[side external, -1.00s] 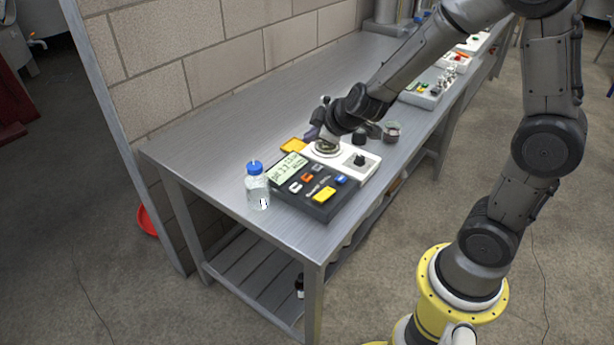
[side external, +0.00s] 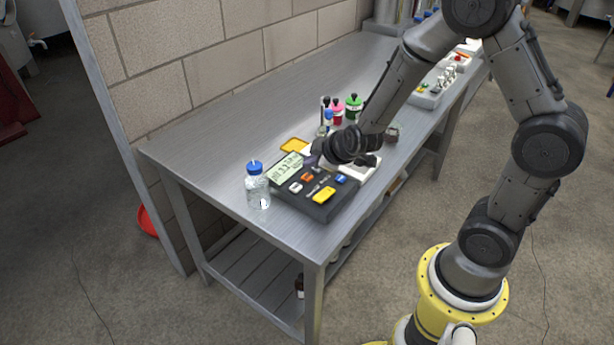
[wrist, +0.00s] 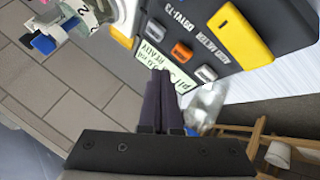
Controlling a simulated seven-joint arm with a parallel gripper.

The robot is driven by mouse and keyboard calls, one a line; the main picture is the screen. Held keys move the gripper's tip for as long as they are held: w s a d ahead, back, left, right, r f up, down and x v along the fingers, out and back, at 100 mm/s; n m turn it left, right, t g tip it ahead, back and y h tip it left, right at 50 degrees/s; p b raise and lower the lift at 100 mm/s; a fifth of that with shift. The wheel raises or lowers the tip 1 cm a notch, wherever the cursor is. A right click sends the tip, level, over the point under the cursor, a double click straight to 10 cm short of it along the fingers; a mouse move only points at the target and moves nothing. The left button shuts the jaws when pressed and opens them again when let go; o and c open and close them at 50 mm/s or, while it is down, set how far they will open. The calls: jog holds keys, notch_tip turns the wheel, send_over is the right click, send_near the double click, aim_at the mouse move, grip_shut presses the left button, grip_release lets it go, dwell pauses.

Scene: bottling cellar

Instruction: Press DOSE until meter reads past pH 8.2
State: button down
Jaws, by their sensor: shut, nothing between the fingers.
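A black meter box (side external: 315,206) sits on the steel bench in the side view. It has a pale green display (side external: 285,168), several small buttons and one large yellow button (side external: 324,195). In the wrist view, the display (wrist: 165,70) shows "pH", but its digits are not legible. An orange button (wrist: 181,52) and the yellow button (wrist: 241,36) also show there; I cannot read which is DOSE. My gripper (wrist: 160,74) is shut and empty, its dark fingertips over the display's edge. I cannot tell whether they touch. In the side view it is beside the box's far end.
A clear blue-capped bottle (side external: 257,186) stands left of the box near the bench's edge. A white unit (side external: 362,170) sits behind, partly hidden by my arm. Small pink (side external: 338,112) and green (side external: 353,108) bottles stand farther back. The bench's left back is clear.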

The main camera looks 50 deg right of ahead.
aim_at(305, 174)
jog(key=shift+f, duration=0.75)
jog(key=shift+f, duration=0.1)
dwell(1.5)
jog(key=shift+f, duration=0.3)
jog(key=shift+f, duration=0.5)
dwell(0.9)
jog(key=shift+r, duration=0.9)
jog(key=shift+r, duration=2.5)
jog(key=shift+r, duration=0.1)
